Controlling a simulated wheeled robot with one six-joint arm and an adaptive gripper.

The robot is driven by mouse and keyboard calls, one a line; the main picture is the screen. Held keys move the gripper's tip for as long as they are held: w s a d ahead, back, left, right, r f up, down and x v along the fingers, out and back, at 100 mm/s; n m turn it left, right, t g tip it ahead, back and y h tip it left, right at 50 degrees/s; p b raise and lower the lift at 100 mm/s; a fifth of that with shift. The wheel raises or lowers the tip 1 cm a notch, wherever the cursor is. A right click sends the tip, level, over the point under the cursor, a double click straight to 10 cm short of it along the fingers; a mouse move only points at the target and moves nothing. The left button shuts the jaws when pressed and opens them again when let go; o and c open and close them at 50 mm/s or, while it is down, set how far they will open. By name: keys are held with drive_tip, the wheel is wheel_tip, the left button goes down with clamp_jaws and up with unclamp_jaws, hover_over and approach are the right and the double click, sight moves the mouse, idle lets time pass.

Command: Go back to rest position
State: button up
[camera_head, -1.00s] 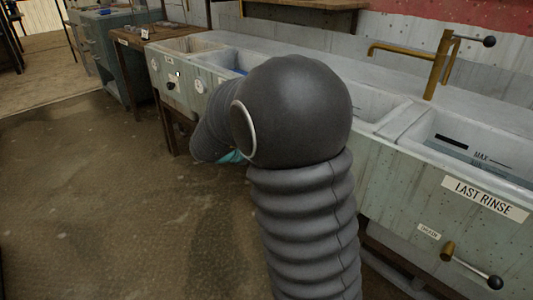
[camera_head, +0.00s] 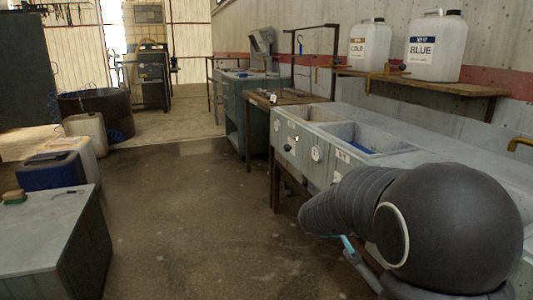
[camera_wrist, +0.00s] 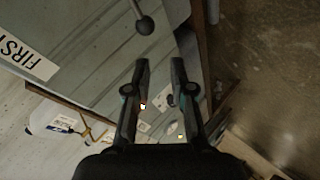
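My gripper (camera_wrist: 160,70) shows in the wrist view with its two dark fingers apart and nothing held between them. Past the fingertips is the pale front of a sink unit (camera_wrist: 95,35), with a "FIRST" label (camera_wrist: 26,55) and a dark round-knobbed handle (camera_wrist: 145,25). The fingers do not appear to touch it. In the head view my grey sleeved arm fills the lower right, beside the sink row (camera_head: 292,150).
A shelf (camera_head: 425,84) holds two white jugs, the blue-labelled one (camera_head: 436,45) at right. A workbench (camera_head: 285,97) stands beyond the sinks. At left are a grey-topped cabinet (camera_head: 45,235), a blue bin (camera_head: 50,172) and a dark tub (camera_head: 95,112). The floor between (camera_head: 190,220) is clear.

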drive_tip(key=w+a+m+t+y, duration=0.1)
drive_tip(key=w+a+t+y, duration=0.3)
drive_tip(key=a, duration=0.5)
drive_tip(key=s+a+g+y, duration=0.2)
drive_tip(key=s+a+y, duration=0.5)
drive_tip(key=s+a, duration=0.1)
drive_tip(key=s+m+g, duration=0.1)
drive_tip(key=s+g, duration=0.3)
drive_tip(key=s, duration=1.3)
drive_tip(key=s+d+r+h, duration=0.1)
drive_tip(key=s+d+r, duration=0.1)
drive_tip(key=s, duration=0.4)
drive_tip(key=s+d+r+h, duration=0.1)
drive_tip(key=s+d+r, duration=0.2)
drive_tip(key=s+d, duration=0.1)
drive_tip(key=shift+s+t, duration=0.4)
drive_tip(key=shift+s, duration=0.45)
